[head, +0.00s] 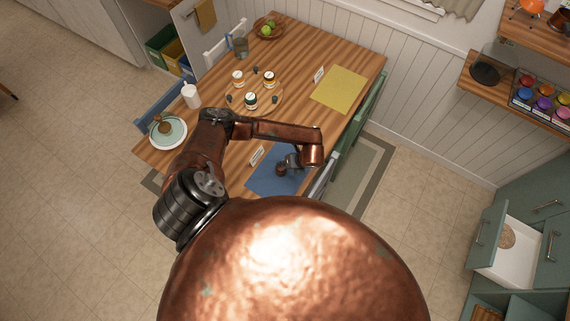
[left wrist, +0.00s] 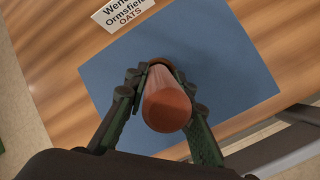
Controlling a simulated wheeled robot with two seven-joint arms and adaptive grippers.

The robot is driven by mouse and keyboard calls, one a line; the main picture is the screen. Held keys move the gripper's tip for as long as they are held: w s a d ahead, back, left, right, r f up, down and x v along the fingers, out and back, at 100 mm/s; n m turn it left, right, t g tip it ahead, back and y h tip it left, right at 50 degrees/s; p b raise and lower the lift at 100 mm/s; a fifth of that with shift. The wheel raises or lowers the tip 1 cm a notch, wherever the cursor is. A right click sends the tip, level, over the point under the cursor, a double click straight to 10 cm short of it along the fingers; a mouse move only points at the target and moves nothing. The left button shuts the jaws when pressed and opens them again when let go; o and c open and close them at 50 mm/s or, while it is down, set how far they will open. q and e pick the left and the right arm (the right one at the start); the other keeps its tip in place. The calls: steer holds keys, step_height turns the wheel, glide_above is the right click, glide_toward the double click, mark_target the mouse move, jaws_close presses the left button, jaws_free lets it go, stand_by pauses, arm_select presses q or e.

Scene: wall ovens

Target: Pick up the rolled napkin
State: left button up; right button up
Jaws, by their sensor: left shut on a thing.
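My left gripper (left wrist: 160,100) is shut on a reddish-brown cylinder (left wrist: 166,105), with one finger on each side of it. Its rounded end faces the camera. I cannot tell from its smooth surface whether it is the rolled napkin. They are over the blue placemat (left wrist: 210,65) at the near end of the wooden table. In the head view, my left gripper (head: 291,162) shows small beyond the wrist, with the dark reddish thing (head: 281,169) at its tips over the blue placemat (head: 265,183). Whether the thing touches the mat is unclear. My right gripper is not in view.
A name card (head: 257,156) stands beside the blue mat. A pale plate (head: 180,143) with a brown item, a white bottle (head: 191,95), a round board with jars (head: 251,101) and a yellow placemat (head: 339,90) are also on the table (head: 300,50). A green bench runs along its right side.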

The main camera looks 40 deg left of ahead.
arm_select(q)
steer(key=shift+r, duration=0.55)
steer(key=s+d+r+b, duration=0.3)
steer(key=s+d+r, duration=0.4)
steer(key=d+r, duration=0.5)
steer(key=shift+s, duration=0.15)
steer(key=shift+f, duration=0.1)
